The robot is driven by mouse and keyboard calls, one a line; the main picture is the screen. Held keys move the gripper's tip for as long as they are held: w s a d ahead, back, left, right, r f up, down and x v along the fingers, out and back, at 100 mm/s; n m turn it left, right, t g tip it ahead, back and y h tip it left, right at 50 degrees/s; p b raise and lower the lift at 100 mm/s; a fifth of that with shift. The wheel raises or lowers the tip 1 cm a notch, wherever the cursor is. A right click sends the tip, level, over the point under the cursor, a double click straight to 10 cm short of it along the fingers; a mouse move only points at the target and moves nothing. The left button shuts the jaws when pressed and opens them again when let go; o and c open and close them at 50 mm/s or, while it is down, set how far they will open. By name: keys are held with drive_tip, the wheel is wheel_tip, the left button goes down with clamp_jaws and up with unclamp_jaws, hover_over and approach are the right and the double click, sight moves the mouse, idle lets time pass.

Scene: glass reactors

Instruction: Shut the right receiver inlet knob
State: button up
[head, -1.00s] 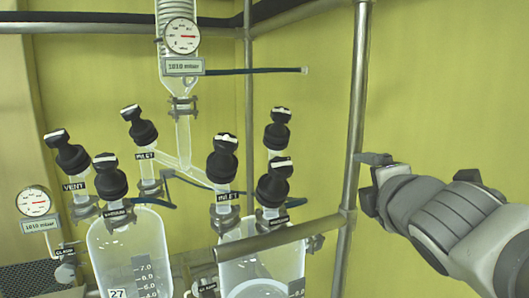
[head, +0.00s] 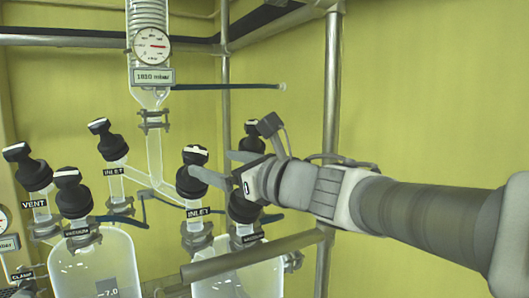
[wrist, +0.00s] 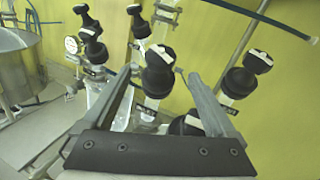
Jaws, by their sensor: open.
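The right receiver inlet knob (head: 191,182) is a black knob with a white bar on top, above an INLET label on the right glass receiver (head: 235,283). In the wrist view the knob (wrist: 158,76) stands upright in line with the gap between my fingers. My gripper (head: 209,162) is open and empty, with its fingers pointing left at the knob's upper part. One finger overlaps the knob in the head view. I cannot tell whether it touches. My gripper (wrist: 160,75) shows both fingers in the wrist view, one on each side of the knob.
The right vacuum knob (wrist: 187,126) is close under my gripper; another black knob (wrist: 242,76) stands right of my right finger. The left receiver (head: 95,270) carries similar knobs. A metal rail (head: 255,252) crosses in front, and a post (head: 331,90) stands behind my arm.

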sight(186, 154)
drive_tip(key=p+x, duration=0.1)
drive_tip(key=x, duration=1.1)
drive_tip(key=shift+d, duration=0.1)
drive_tip(key=c, duration=1.4)
drive_tip(key=shift+f+m+t+h+b, duration=0.25)
drive_tip(key=shift+m+t+b, duration=0.2)
drive_tip(key=shift+b, duration=0.8)
